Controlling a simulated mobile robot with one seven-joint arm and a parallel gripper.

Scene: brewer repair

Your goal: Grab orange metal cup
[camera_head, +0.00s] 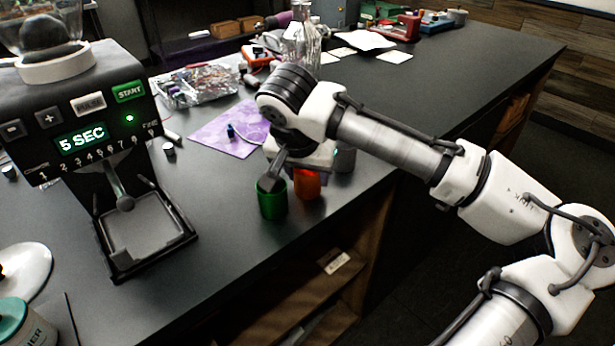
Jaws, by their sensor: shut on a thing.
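The orange metal cup (307,184) stands upright near the front edge of the dark counter, partly hidden under my gripper's body. A green cup (273,205) stands just left of it, and a grey cup (345,160) is to its right, partly covered by my arm. My gripper (272,181) reaches down over the green cup, with a dark finger at that cup's mouth. It looks shut on the green cup's rim. The other finger is not clearly visible, and the hold is partly hidden.
A grinder with a lit display (83,138) and a tray (145,232) stands at left. A purple sheet (225,133) with a small blue item lies behind the cups. A glass bottle (300,45) stands farther back. The counter's right rear is mostly clear.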

